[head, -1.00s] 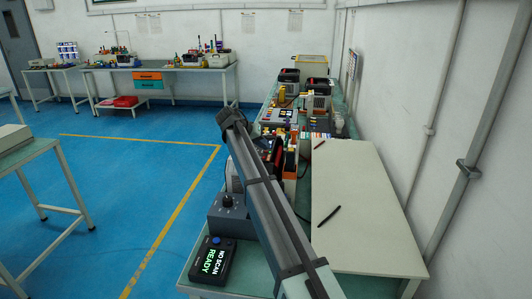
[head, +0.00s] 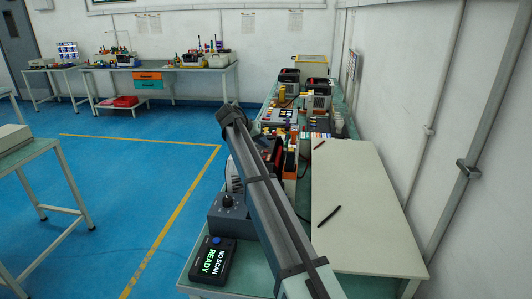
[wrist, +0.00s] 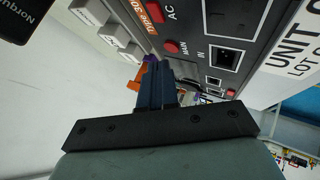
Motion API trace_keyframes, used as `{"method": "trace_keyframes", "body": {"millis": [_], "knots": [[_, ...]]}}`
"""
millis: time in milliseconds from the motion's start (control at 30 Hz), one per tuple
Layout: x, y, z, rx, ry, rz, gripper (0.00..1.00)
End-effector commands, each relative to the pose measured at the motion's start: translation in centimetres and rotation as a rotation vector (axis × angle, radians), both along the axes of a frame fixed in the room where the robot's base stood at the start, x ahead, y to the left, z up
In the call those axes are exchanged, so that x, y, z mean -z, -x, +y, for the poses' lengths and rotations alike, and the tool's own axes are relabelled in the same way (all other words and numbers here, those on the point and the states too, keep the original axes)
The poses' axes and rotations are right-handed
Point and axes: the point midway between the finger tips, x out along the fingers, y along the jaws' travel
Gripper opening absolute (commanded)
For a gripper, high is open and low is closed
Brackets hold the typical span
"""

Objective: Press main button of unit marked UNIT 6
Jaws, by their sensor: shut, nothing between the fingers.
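In the wrist view a grey unit panel (wrist: 235,20) fills the upper right, seen tilted. Its white label (wrist: 290,50) reads "UNIT" and then a character cut off by the frame edge, so I cannot read the number. A red button (wrist: 171,47) sits beside the word "MAIN" on the panel. My gripper (wrist: 150,62) is shut and empty, its dark fingers pointing up the picture. Its tips appear just left of and below the red button; I cannot tell if they touch the panel. In the head view my arm hides the gripper.
White blocks (wrist: 105,25) and an orange part (wrist: 134,84) lie left of and beyond the fingers. In the head view a black scanner box (head: 213,259) reads "NO SCAN READY". A cream board (head: 360,220) with a pen (head: 329,216) covers the bench's right side.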

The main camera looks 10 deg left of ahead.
Motion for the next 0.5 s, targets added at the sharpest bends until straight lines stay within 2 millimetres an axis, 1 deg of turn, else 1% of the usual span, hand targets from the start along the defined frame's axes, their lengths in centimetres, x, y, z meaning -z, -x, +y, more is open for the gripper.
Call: {"method": "trace_keyframes", "body": {"millis": [267,367,500], "knots": [[-0.1,0.0,0.0,0.000,0.000,0.000,0.00],[-0.5,0.0,0.0,0.000,0.000,0.000,0.00],[-1.5,0.0,0.0,0.001,0.000,-0.001,0.00]]}}
